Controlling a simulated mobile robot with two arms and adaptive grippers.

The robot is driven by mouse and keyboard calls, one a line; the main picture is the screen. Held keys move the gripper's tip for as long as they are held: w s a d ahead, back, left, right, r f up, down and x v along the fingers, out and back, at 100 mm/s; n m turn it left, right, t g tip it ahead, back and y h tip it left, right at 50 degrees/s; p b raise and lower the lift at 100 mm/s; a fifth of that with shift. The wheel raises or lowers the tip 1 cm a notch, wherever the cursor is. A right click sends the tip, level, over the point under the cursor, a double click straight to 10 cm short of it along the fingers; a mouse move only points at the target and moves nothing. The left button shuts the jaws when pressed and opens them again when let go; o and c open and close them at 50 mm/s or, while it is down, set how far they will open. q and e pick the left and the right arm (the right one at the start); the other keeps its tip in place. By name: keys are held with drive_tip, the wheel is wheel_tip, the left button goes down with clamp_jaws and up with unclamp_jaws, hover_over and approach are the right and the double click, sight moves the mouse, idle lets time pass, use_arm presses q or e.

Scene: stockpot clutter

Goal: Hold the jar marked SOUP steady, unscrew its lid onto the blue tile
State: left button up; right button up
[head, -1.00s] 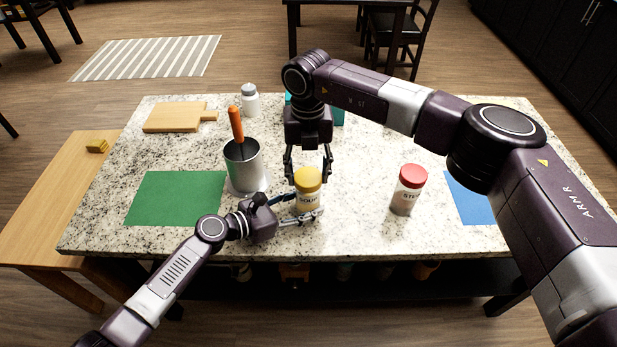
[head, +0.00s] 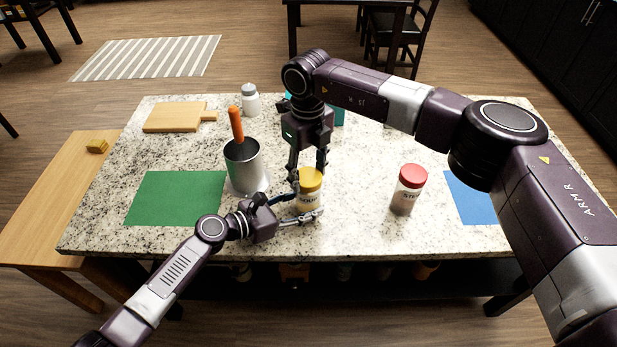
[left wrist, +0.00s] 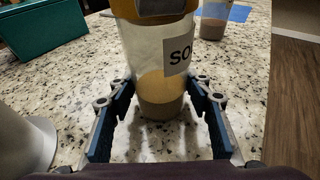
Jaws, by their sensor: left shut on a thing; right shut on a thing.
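The jar marked SOUP (head: 308,201) stands upright near the front edge of the counter, with its yellow lid (head: 311,178) on top. My left gripper (head: 300,217) is shut on the jar's lower body from the left. In the left wrist view, its fingers (left wrist: 165,112) lie on both sides of the clear jar (left wrist: 150,65), which has tan contents low inside. My right gripper (head: 309,172) points down from above, shut on the yellow lid. The blue tile (head: 470,200) lies at the right, partly hidden by my right arm, with its visible part bare.
A red-lidded jar (head: 408,191) stands between the SOUP jar and the blue tile. A metal pot (head: 243,168) with an orange-handled tool stands close at the left. A green mat (head: 175,198), cutting board (head: 175,117), white bottle (head: 250,101) and teal box (head: 338,113) also occupy the counter.

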drive_tip(key=shift+n, duration=0.5)
drive_tip(key=n, duration=0.4)
drive_tip(key=shift+n, duration=0.3)
drive_tip(key=o, duration=1.3)
